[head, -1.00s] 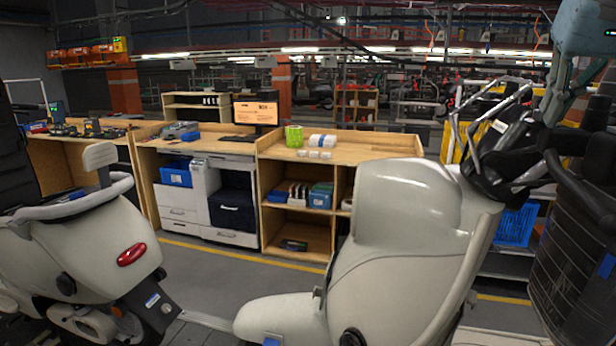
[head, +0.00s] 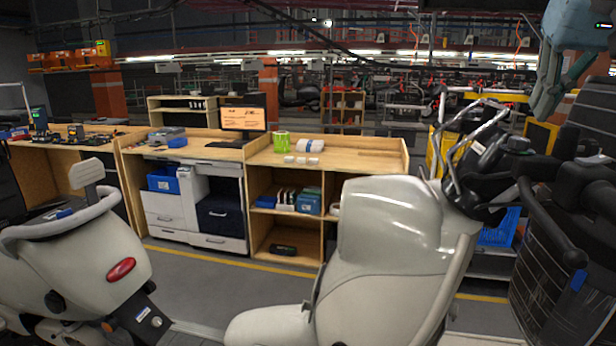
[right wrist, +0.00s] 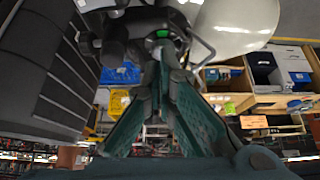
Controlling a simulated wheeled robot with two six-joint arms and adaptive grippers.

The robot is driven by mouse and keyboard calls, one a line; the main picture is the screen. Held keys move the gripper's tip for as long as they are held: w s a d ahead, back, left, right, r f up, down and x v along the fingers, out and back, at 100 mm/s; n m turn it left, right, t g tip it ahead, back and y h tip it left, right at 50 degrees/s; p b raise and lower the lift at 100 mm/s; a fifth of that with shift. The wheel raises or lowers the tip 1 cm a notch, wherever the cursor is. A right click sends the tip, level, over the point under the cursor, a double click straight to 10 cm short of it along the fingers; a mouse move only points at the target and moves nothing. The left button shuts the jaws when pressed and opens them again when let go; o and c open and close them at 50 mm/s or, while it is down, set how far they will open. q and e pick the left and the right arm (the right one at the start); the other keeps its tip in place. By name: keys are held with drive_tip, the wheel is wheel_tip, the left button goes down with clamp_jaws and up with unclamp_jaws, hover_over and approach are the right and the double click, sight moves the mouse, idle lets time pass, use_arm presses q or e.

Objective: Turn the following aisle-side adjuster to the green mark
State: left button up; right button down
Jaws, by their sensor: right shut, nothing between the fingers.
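A pale grey scooter (head: 390,235) stands in front of me. The rear of another pale scooter (head: 80,265), with a red reflector (head: 121,270), is at the left. A dark part with a blue-and-white label (head: 142,316) sits low between them. I cannot make out an adjuster for certain. My right gripper (head: 543,112), teal, hangs at the upper right, apart from the pale bodywork. In the right wrist view its fingers (right wrist: 162,56) meet at the tips, empty. A bright green spot (right wrist: 160,34) shows just beyond them on something dark; whether they touch is unclear. My left gripper is out of view.
Dark handlebars (head: 480,165) and a black ribbed body (head: 545,275) crowd the right side, below my right gripper. A wooden workbench (head: 365,160) with shelves and a monitor (head: 243,118) stands behind the scooters. Grey floor with a yellow line (head: 265,267) lies between.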

sight(521, 152)
drive_tip(key=shift+w+f+b, duration=0.2)
drive_tip(key=shift+f+b, duration=0.4)
drive_tip(key=shift+f, duration=0.25)
drive_tip(key=shift+f+b, duration=0.55)
drive_tip(key=shift+b, duration=0.05)
wheel_tip(521, 152, down, 2)
drive_tip(key=shift+s+a+f+b, duration=0.1)
drive_tip(key=shift+a+b, duration=0.05)
drive_tip(key=shift+b, duration=0.9)
drive_tip(key=shift+f, duration=0.3)
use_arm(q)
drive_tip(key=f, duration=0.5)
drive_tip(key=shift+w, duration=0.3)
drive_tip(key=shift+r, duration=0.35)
use_arm(e)
drive_tip(key=shift+w+r, duration=0.2)
drive_tip(key=shift+w, duration=0.15)
use_arm(q)
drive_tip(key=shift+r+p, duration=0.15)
drive_tip(key=shift+p, duration=0.25)
use_arm(e)
drive_tip(key=shift+w, duration=0.1)
